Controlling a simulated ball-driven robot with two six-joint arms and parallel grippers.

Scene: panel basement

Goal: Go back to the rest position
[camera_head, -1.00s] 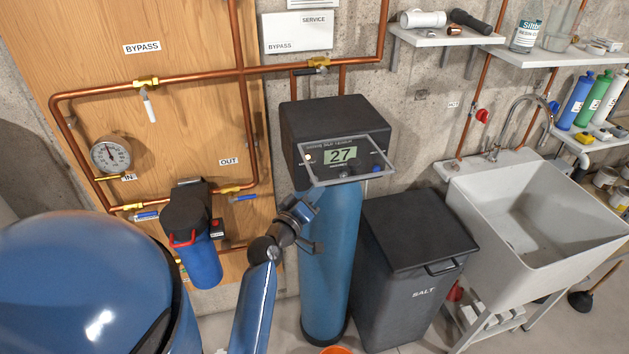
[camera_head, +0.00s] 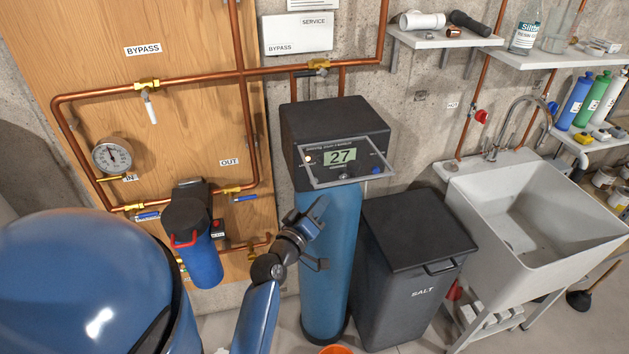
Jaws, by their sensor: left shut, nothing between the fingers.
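My left gripper (camera_head: 319,238) is shut and empty. It shows in front of the upper part of the blue softener tank (camera_head: 326,285), below the control head (camera_head: 335,130) with its display reading 27. I cannot tell how far it stands from the tank. My left arm comes up from the bottom edge, left of the tank. My right gripper is not in view.
A dark salt bin (camera_head: 415,250) stands right of the tank, beside a utility sink (camera_head: 540,210). A blue filter housing (camera_head: 200,255) and copper pipes (camera_head: 200,78) are on the wooden panel at left. An orange bucket (camera_head: 335,349) shows at the bottom edge.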

